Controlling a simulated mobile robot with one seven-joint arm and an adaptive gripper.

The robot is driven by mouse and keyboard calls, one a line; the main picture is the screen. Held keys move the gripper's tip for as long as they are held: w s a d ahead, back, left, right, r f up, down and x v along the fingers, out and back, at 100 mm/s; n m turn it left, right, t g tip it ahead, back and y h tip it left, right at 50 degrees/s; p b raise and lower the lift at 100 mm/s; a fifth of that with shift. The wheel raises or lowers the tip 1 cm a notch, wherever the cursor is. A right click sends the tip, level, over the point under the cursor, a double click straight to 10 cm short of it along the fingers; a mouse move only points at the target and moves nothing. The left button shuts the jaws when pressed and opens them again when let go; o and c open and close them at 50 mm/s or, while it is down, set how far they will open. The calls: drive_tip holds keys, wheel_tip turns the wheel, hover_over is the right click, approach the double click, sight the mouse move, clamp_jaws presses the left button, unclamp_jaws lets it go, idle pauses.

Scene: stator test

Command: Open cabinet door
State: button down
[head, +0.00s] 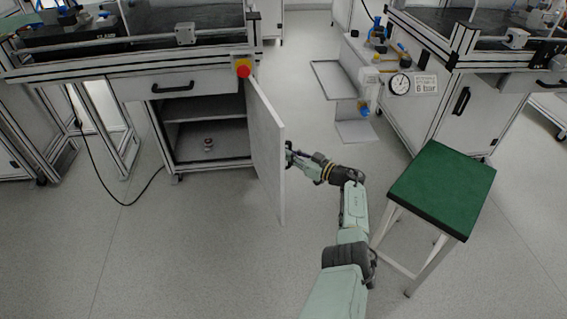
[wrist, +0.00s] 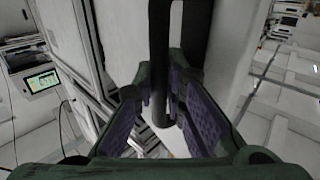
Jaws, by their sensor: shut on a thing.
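The cabinet door (head: 266,150) stands wide open, swung out toward me from the right side of the cabinet (head: 205,125). The cabinet's inside shows a shelf (head: 204,108) and a small object (head: 208,144) on its floor. My gripper (head: 290,155) is at the outer face of the door, on its right side in the head view. In the wrist view my gripper (wrist: 162,112) has its purple-padded fingers on both sides of a dark vertical bar handle (wrist: 159,60) and is shut on it. In the head view the handle is hidden behind the gripper.
A green-topped stool (head: 443,188) stands close to the right of my arm. A drawer (head: 175,84) above the cabinet is shut. A red emergency button (head: 243,71) sits at the bench corner. The floor (head: 190,245) left of the door is clear.

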drive_tip(key=shift+w+d, duration=0.15)
drive_tip(key=shift+w, duration=0.05)
drive_tip(key=shift+r, duration=0.1)
drive_tip(key=c, duration=1.6)
unclamp_jaws()
drive_tip(key=shift+c, duration=0.2)
drive_tip(key=v, duration=0.7)
drive_tip(key=shift+d, duration=0.3)
drive_tip(key=shift+s, duration=0.1)
